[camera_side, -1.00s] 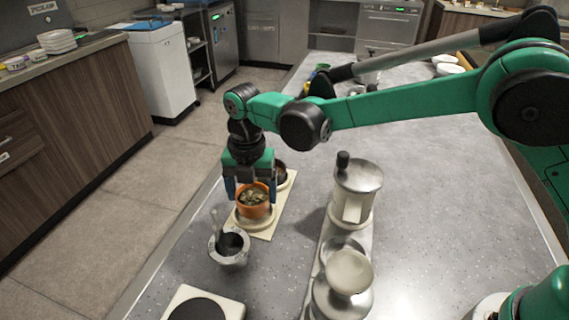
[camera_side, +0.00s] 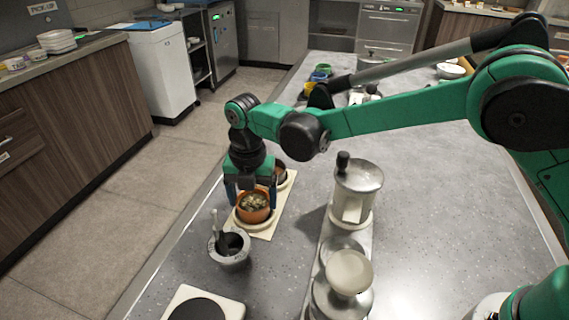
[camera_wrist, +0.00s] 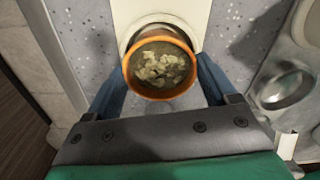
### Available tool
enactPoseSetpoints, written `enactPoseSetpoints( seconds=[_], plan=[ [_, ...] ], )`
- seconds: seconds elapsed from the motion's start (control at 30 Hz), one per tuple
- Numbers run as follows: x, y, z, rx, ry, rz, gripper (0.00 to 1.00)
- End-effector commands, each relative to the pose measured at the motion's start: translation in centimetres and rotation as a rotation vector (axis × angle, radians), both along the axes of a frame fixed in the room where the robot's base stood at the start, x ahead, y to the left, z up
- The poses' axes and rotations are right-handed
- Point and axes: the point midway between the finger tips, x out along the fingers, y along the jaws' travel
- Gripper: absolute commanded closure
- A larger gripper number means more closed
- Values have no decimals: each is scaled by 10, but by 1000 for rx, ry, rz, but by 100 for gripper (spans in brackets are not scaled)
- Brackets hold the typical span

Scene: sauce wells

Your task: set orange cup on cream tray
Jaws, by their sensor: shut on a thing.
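The orange cup (camera_side: 253,208), filled with a chunky greenish food, is between the blue fingers of my gripper (camera_side: 251,203). My gripper is shut on it, one finger on each side. In the wrist view the orange cup (camera_wrist: 160,65) sits upright between the fingers of my gripper (camera_wrist: 160,88). The cream tray (camera_side: 270,233) lies under the cup, a long pale board with a round ring below the cup. The cup appears at or just above this ring; exact contact is hidden. A darker cup (camera_side: 279,174) stands at the tray's far end.
A grey mortar with a pestle (camera_side: 231,248) stands close in front of the tray. A metal grinder (camera_side: 357,187) and round metal vessels (camera_side: 343,290) stand to the right. A white square block with a dark disc (camera_side: 203,303) lies at the front.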

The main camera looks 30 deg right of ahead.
Motion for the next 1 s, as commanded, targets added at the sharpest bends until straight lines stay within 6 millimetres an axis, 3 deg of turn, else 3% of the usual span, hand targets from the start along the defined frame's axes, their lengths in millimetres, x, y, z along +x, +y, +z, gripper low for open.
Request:
enactPoseSetpoints(
  seconds=[0.57,0.6,0.67,1.0],
  plan=[
    [0,0,-6,0,0,0,77],
    [0,0,-6,0,0,0,15],
    [0,0,-6,0,0,0,0],
    [0,0,0,0,0,0,0]
  ],
)
